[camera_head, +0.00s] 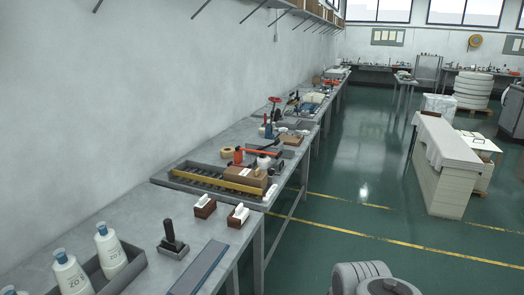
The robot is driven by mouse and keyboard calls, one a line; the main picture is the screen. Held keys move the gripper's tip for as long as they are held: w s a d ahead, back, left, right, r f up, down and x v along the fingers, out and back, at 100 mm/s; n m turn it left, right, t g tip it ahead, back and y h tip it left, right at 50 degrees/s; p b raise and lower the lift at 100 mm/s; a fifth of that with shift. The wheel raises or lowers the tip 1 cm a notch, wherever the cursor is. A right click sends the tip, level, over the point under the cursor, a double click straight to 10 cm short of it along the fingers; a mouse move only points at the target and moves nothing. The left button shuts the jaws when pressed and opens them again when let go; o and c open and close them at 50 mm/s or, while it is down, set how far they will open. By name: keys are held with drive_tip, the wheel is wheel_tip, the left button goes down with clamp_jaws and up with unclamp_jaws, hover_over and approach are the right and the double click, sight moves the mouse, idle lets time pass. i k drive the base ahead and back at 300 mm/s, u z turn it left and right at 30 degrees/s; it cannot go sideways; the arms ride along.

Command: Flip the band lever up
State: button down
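I cannot pick out a band lever for certain. A long workbench (125,218) runs along the left wall into the distance. On it, a small orange item (238,157) stands behind a cardboard box (246,178) and a yellow bar (216,171). Farther along are a blue-and-red upright tool (268,125) and a red-topped tool (275,103), too small to make out in detail. My gripper is not in view.
Nearer on the bench are white bottles (110,250) in a grey tray, a black-handled tool (172,240) and two brown-and-white blocks (205,207). Right, a cloth-covered cabinet (445,165) stands on the green floor (345,205). The floor between bench and cabinet is clear.

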sight(263, 154)
drive_tip(key=z, duration=0.35)
drive_tip(key=i, duration=2.65)
drive_tip(key=u, duration=1.9)
